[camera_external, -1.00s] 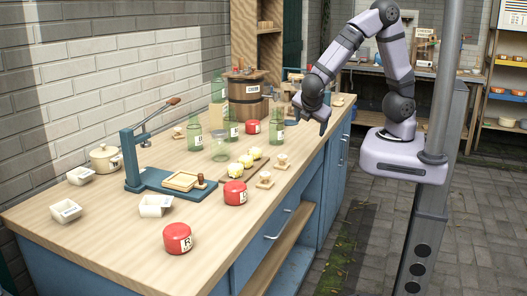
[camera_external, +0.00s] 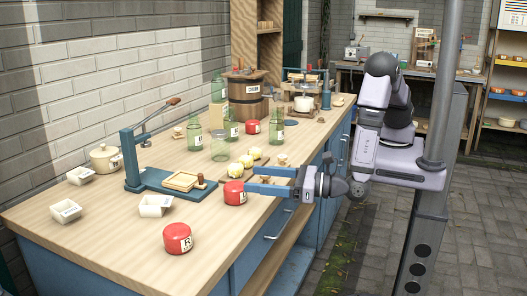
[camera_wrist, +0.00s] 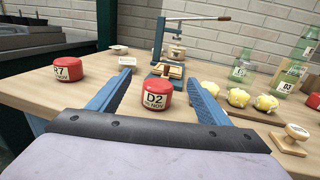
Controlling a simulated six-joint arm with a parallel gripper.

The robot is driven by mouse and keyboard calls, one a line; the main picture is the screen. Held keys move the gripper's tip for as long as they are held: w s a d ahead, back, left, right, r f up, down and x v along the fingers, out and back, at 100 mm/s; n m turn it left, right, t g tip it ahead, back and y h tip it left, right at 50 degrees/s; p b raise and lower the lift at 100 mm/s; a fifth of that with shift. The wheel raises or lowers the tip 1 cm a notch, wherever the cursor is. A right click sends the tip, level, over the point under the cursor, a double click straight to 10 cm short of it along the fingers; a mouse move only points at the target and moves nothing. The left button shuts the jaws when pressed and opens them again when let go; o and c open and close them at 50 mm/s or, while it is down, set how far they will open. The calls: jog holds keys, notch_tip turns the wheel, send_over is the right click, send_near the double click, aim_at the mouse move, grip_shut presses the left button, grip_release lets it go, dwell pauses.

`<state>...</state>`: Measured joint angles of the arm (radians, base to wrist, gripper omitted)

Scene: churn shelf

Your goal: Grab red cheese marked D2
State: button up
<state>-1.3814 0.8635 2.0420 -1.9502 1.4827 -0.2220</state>
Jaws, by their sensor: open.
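The red cheese marked D2 (camera_wrist: 157,97) stands upright on the wooden counter, centred between my fingers in the wrist view. It also shows in the external view (camera_external: 233,193), at the fingertips, with its label partly hidden. My gripper (camera_wrist: 157,88) is open, one blue finger on each side of the cheese. In the external view my gripper (camera_external: 246,183) reaches in low from the right over the counter's front edge. I cannot tell whether a finger touches the cheese. Another red cheese, marked R7 (camera_wrist: 68,70), stands to the left in the wrist view and nearer in the external view (camera_external: 177,239).
A blue press (camera_external: 160,185) stands behind D2. A board with several yellow lumps (camera_wrist: 238,97) and a wooden stamp (camera_wrist: 291,138) lie to the right in the wrist view. Green bottles (camera_external: 194,135) and a third red cheese (camera_external: 253,127) stand farther back. Counter between D2 and R7 is clear.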

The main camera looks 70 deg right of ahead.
aim_at(235, 185)
jog(key=shift+f, duration=1.25)
jog(key=shift+w+a+p, duration=0.2)
jog(key=shift+w+p, duration=0.5)
jog(key=shift+w, duration=0.8)
jog(key=shift+w+a+f+p, duration=0.15)
jog(key=shift+w+p, duration=0.1)
jog(key=shift+w, duration=0.45)
jog(key=shift+w+a+r+p, duration=0.15)
jog(key=shift+w+p, duration=0.15)
jog(key=shift+w, duration=0.4)
jog(key=shift+w+a+f+p, duration=0.15)
jog(key=shift+w+p, duration=0.1)
jog(key=shift+w, duration=0.45)
jog(key=shift+c, duration=0.3)
jog(key=c, duration=1.2)
